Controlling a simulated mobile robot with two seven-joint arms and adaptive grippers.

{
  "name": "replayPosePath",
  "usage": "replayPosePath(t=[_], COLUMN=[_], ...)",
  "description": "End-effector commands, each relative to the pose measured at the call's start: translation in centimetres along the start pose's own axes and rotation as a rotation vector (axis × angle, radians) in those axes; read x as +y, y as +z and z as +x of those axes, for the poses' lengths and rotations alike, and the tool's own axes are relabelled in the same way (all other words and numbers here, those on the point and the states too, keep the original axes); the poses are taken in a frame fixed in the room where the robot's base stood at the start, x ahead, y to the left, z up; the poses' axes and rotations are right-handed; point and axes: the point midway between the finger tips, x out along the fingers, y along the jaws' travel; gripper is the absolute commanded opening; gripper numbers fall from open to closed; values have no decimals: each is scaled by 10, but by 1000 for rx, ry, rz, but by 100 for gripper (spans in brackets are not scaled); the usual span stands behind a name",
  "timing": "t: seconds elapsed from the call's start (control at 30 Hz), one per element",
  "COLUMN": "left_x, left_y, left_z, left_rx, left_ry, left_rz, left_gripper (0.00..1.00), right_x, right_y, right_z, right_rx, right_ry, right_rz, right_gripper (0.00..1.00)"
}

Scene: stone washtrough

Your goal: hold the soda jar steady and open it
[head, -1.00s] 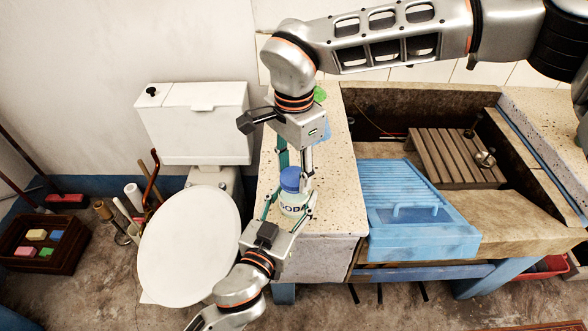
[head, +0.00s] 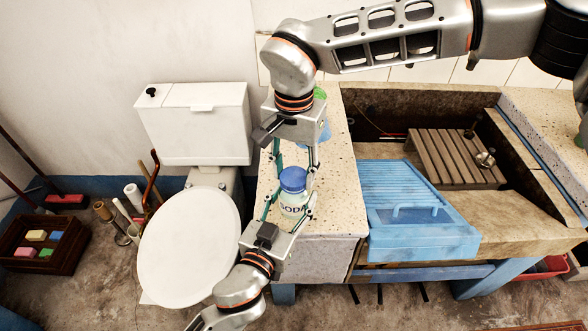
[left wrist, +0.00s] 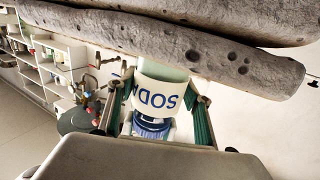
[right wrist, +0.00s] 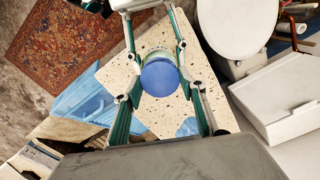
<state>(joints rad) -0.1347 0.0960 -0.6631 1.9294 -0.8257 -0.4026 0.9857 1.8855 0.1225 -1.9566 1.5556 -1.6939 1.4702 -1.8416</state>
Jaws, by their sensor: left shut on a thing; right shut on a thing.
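The soda jar (head: 292,204) stands upright on the speckled counter, a pale jar with "SODA" lettering and a blue lid (head: 293,179). My left gripper (head: 289,208) comes from the front and is shut around the jar's body; the left wrist view shows the lettering (left wrist: 157,97) between its fingers. My right gripper (head: 293,172) reaches down from above, its fingers shut on the blue lid. The right wrist view shows the lid (right wrist: 161,78) from above between the fingers. The lid sits on the jar; whether it is loosened I cannot tell.
The speckled counter (head: 335,190) is narrow, with a toilet (head: 190,245) to its left. To its right are a blue washboard (head: 410,190) and the stone trough with a wooden rack (head: 450,155). A green item (head: 320,93) and a blue item lie behind my right gripper.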

Motion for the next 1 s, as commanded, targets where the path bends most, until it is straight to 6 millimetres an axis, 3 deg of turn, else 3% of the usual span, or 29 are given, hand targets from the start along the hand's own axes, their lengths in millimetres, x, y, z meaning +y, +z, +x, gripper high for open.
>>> replayPosePath(t=[1.0], left_x=[0], left_y=[-1], left_z=[0], left_rx=[1], left_ry=[0], left_rz=[0], left_gripper=[0], right_x=[0], right_y=[0], right_z=[-22], right_rx=[0], right_ry=[0], right_rz=[0], right_gripper=[15])
